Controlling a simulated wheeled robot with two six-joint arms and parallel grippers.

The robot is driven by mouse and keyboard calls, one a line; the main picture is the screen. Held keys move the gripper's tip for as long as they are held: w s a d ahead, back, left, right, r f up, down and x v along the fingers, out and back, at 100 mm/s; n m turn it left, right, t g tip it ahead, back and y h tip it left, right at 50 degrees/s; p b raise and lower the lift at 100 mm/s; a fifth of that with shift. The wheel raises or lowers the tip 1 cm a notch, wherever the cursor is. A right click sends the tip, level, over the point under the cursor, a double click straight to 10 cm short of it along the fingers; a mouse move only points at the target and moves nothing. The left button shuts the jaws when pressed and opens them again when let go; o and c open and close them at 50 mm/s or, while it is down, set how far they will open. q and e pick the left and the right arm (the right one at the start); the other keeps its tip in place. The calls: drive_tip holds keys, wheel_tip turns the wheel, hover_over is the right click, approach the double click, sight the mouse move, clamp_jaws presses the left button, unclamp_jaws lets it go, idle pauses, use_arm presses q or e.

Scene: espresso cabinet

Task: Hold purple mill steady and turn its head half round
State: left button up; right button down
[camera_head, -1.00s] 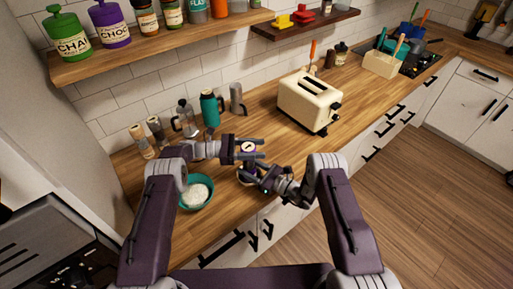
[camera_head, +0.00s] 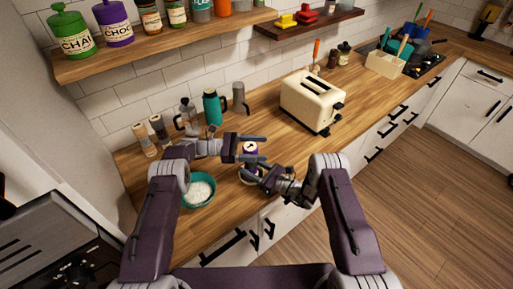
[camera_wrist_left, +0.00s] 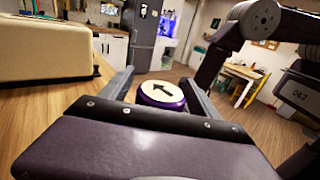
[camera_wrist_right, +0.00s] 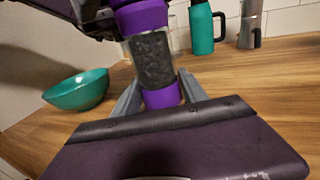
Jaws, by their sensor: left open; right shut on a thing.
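The purple mill (camera_wrist_right: 153,60) stands upright on the counter, with a clear body of dark contents between its purple head and base. My right gripper (camera_wrist_right: 158,92) is shut on its lower part. My left gripper (camera_wrist_left: 162,88) is open at the mill's head, one finger on each side. The head's pale top (camera_wrist_left: 161,92) carries a black arrow, pointing left in the left wrist view. In the head view the mill (camera_head: 250,149) is partly hidden by both grippers. In the right wrist view, part of my left gripper shows beside the mill's head.
A teal bowl (camera_head: 188,204) with white contents stands left of the mill. A teal flask (camera_head: 213,107), a French press (camera_head: 187,116) and two other mills (camera_head: 146,141) stand along the wall. A cream toaster (camera_head: 312,100) is at the back right. The counter's front edge is close.

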use_arm(q)
drive_tip(key=a, duration=0.7)
drive_tip(key=shift+w+a, duration=0.2)
drive_tip(key=shift+w, duration=0.05)
